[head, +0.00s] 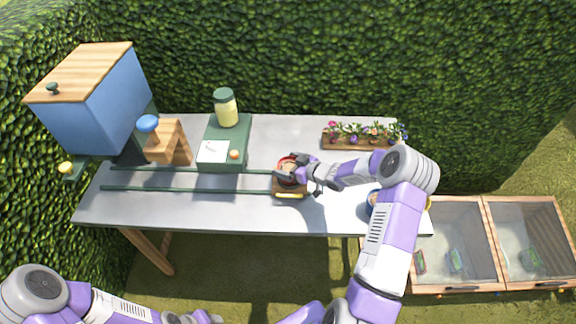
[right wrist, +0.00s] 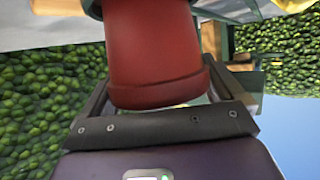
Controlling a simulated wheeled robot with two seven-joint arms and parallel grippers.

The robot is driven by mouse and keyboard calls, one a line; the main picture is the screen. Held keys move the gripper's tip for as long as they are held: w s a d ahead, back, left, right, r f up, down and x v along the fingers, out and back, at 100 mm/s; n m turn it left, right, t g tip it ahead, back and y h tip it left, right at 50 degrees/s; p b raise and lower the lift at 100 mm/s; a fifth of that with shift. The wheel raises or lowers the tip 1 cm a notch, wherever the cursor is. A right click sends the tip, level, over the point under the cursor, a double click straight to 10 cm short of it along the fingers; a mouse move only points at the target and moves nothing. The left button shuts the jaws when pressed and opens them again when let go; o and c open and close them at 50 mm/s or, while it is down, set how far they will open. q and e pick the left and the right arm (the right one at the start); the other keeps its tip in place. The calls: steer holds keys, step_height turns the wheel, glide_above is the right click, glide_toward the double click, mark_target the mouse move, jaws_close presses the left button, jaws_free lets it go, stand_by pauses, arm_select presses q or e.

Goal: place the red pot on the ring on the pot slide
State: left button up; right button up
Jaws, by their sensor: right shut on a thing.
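The red pot (head: 285,161) is at the right end of the pot slide (head: 291,188), a small wooden carriage with a yellow front bar. My right gripper (head: 294,172) is shut on the pot from the right. In the right wrist view the red pot (right wrist: 155,55) fills the middle, its thick rim towards my gripper's dark base. The pot is over or on the slide; I cannot tell whether it touches the ring, which pot and gripper hide. My left arm shows at the bottom left, but its gripper is not in view.
Two green rails (head: 190,189) run left from the slide. A green station (head: 222,150) with a pale yellow jar stands behind them. A blue hopper (head: 95,105) is at the left. A flower planter (head: 362,143) is at the back right. Glass-topped boxes (head: 480,198) stand right of the table.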

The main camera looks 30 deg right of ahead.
steer(key=shift+r, duration=0.1)
steer(key=o, duration=1.2)
steer(key=shift+o, duration=0.2)
steer(key=shift+s+d+r, duration=0.1)
steer(key=shift+s, duration=0.1)
steer(key=p+v, duration=0.1)
steer(key=v, duration=1)
steer(key=shift+s+p, duration=0.25)
steer(key=shift+p, duration=0.05)
steer(key=shift+d, duration=0.1)
